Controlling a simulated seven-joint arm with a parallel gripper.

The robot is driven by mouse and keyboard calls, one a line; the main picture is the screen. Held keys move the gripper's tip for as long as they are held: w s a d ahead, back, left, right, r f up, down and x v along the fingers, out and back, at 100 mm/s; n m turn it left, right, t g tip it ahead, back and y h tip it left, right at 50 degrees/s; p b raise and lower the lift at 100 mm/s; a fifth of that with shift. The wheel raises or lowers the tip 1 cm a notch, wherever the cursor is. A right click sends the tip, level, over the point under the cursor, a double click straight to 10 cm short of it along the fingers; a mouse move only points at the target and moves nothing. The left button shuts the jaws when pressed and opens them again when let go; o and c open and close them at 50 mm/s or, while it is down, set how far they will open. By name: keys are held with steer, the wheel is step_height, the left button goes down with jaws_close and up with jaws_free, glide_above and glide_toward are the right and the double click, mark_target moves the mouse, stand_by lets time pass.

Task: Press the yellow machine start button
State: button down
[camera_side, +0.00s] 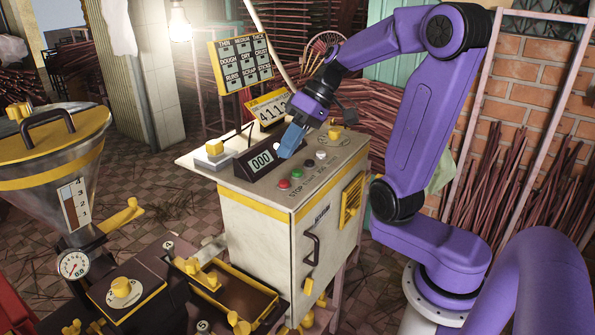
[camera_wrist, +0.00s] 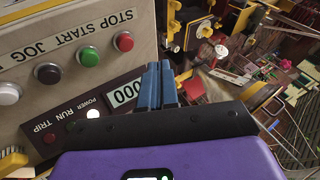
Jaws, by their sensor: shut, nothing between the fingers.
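The control cabinet (camera_side: 252,235) is pale with yellow trim. On its sloped top, a green button (camera_side: 297,173) sits between a red button (camera_side: 284,183) and a black one (camera_side: 309,163), beside STOP, START and JOG lettering. In the wrist view the green button (camera_wrist: 89,56) is clear, left of my fingertips. My gripper (camera_side: 284,152) has blue fingers, shut together and empty, in front of part of the display box (camera_side: 261,158) in the side view. The fingers (camera_wrist: 158,70) appear apart from the green button; their exact height above the panel is hard to tell.
A white button (camera_side: 320,154) and a yellow knob (camera_side: 335,132) are farther along the panel. The display box, reading 000, stands beside the button row. A yellow counter sign (camera_side: 270,110) rises behind. A metal hopper (camera_side: 55,170) stands left.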

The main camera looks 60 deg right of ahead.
mark_target(297, 173)
steer(key=d+r+m+t, duration=0.2)
steer(key=d+r+t, duration=0.1)
steer(key=d, duration=0.3)
steer(key=shift+w+r+m+t+h, duration=0.3)
steer(key=shift+w+r+t+h, duration=0.1)
steer(key=shift+t, duration=0.1)
steer(key=shift+f, duration=0.15)
steer(key=shift+f, duration=4.25)
steer(key=shift+f, duration=0.2)
steer(key=shift+f, duration=0.25)
steer(key=shift+f, duration=0.5)
steer(key=shift+r, duration=0.95)
